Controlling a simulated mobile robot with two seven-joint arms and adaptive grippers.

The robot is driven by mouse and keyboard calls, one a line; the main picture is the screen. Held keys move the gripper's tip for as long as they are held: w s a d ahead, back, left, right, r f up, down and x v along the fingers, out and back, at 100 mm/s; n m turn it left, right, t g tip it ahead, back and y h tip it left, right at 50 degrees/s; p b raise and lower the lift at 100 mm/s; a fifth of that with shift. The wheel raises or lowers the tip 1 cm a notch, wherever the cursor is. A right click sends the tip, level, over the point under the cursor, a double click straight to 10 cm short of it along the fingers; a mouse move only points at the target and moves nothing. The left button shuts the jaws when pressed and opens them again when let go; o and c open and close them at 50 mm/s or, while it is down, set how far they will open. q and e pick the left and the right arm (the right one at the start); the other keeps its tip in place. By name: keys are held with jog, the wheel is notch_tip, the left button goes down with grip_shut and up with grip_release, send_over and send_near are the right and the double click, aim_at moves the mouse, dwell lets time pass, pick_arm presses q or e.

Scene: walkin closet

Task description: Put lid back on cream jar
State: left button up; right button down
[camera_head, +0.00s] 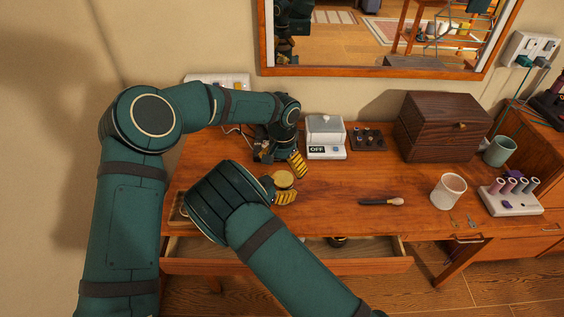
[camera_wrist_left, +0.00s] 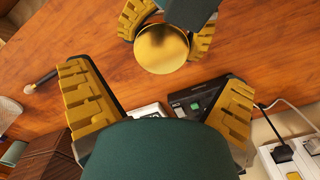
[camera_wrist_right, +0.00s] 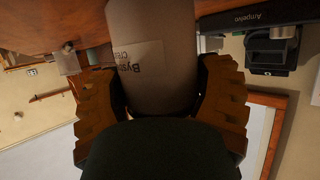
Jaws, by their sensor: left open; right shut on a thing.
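A jar (camera_wrist_right: 155,55) with a printed label is between my right gripper's fingers (camera_wrist_right: 160,100) in the right wrist view, and that gripper is shut on it. A round, shiny gold lid (camera_head: 283,179) faces up at the jar's top in the head view. The lid also shows in the left wrist view (camera_wrist_left: 161,48), between the right gripper's yellow fingers. Whether it is fully seated cannot be told. My left gripper (camera_wrist_left: 160,103) is open and empty, just behind the lid and apart from it. Its arm partly hides its fingers in the head view.
A white box marked OFF (camera_head: 325,138), a dark tray (camera_head: 367,139) and a wooden chest (camera_head: 440,127) line the back. An open drawer (camera_head: 300,265) juts out below the tabletop's front.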

aim_at(281, 178)
pick_arm(q)
jog(key=shift+w+r+n, duration=0.15)
jog(key=shift+r+n, duration=1)
jog(key=shift+n, duration=0.15)
pick_arm(e)
jog(key=shift+r, duration=0.1)
pick_arm(q)
jog(key=shift+f, duration=0.1)
jog(key=shift+f, duration=3.95)
jog(key=c, duration=1.4)
pick_arm(e)
jog(key=shift+w, duration=0.1)
pick_arm(q)
jog(key=o, duration=1.1)
jog(key=shift+c, duration=0.2)
jog(key=shift+o, duration=0.5)
jog(key=shift+a, duration=0.15)
